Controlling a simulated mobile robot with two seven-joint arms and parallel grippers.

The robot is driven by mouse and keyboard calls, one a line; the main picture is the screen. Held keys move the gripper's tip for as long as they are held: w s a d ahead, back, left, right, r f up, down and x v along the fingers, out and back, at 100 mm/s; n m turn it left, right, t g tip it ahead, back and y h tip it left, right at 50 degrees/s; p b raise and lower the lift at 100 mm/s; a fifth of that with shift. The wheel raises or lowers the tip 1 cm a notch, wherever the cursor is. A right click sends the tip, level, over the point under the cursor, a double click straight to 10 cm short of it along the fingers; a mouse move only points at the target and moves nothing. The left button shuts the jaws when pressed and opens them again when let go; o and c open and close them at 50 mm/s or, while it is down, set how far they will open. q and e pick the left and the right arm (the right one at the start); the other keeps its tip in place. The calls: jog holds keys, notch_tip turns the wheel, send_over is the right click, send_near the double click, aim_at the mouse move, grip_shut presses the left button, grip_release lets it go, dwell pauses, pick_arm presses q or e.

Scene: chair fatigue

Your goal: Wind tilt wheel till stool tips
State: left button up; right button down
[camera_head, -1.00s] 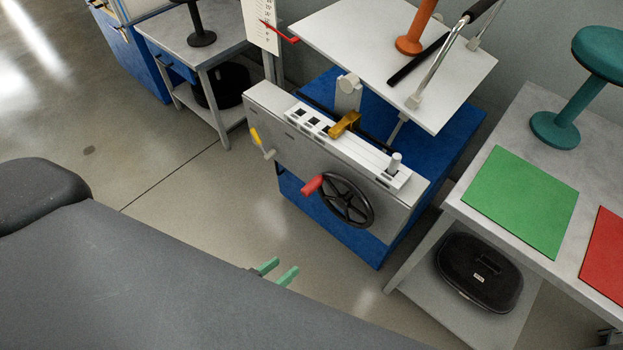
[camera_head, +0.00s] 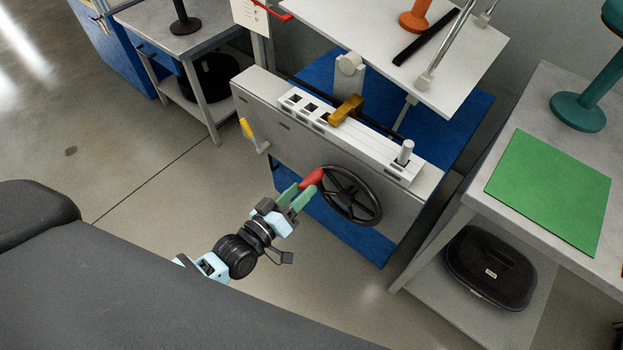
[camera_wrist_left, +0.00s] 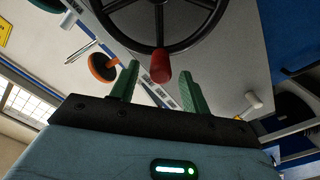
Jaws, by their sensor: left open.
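The black tilt wheel (camera_head: 352,196) is on the front of the grey machine panel (camera_head: 292,146), with a red handle (camera_head: 312,177) on its left side. My left gripper (camera_head: 294,196) is open, its green fingers close to the red handle. In the left wrist view, the red handle (camera_wrist_left: 160,66) shows between and beyond the two green fingers of the gripper (camera_wrist_left: 158,82); I cannot tell whether they touch it. The orange stool (camera_head: 413,20) stands upright on the white tilting plate (camera_head: 440,62), its top cut off in the head view. My right gripper is not in view.
A yellow-handled crank (camera_head: 248,130) sits left on the panel. A brass-coloured lever (camera_head: 346,109) is on the top rail. A red pointer (camera_head: 273,10) stands at a scale. The right bench holds a green sheet (camera_head: 548,190) and teal stool (camera_head: 580,108). Floor left of the machine is clear.

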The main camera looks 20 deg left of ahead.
aim_at(312, 181)
pick_arm(q)
jog(key=shift+x, duration=2.4)
grip_shut()
